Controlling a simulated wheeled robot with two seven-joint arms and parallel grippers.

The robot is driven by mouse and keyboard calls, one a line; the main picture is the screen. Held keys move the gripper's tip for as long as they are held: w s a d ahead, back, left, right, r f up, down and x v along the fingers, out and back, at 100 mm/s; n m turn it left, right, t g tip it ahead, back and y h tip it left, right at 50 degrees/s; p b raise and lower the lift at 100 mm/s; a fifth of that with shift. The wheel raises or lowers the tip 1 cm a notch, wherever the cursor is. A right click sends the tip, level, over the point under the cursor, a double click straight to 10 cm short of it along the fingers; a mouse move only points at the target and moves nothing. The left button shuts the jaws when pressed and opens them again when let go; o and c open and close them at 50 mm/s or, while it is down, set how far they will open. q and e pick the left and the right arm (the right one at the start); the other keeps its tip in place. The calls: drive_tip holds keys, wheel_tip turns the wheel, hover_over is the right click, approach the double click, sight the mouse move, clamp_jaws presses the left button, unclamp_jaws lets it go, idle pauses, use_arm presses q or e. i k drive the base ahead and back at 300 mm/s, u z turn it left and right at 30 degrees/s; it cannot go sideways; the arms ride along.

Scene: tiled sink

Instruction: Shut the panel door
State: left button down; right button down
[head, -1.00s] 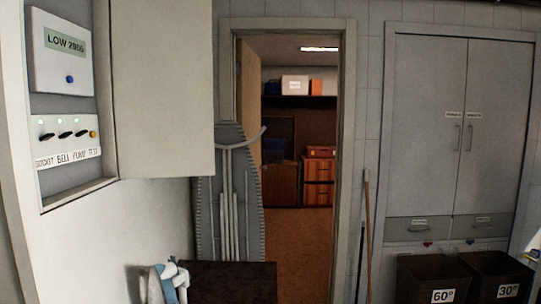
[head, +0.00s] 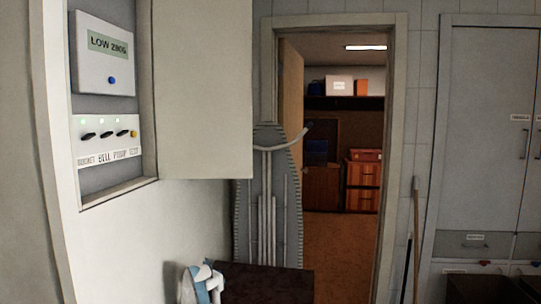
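The panel door (head: 204,92) is a plain pale grey flat door. It stands swung open to the right of the wall panel box (head: 149,110), hinged at the box's right side. Inside the recess are a white unit (head: 104,55) reading "LOW", with a blue button, and below it a switch strip (head: 107,140) with several black switches, green lights and a yellow knob. Neither of my grippers is in view.
A white and blue object (head: 203,282) sits at the bottom beside a dark brown surface (head: 262,284), below the panel door. An ironing board (head: 268,190) leans behind it. An open doorway (head: 345,235) and grey cupboards (head: 482,120) lie to the right.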

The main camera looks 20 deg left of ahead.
sight(202, 49)
drive_tip(key=i, duration=1.1)
drive_tip(key=u, duration=1.35)
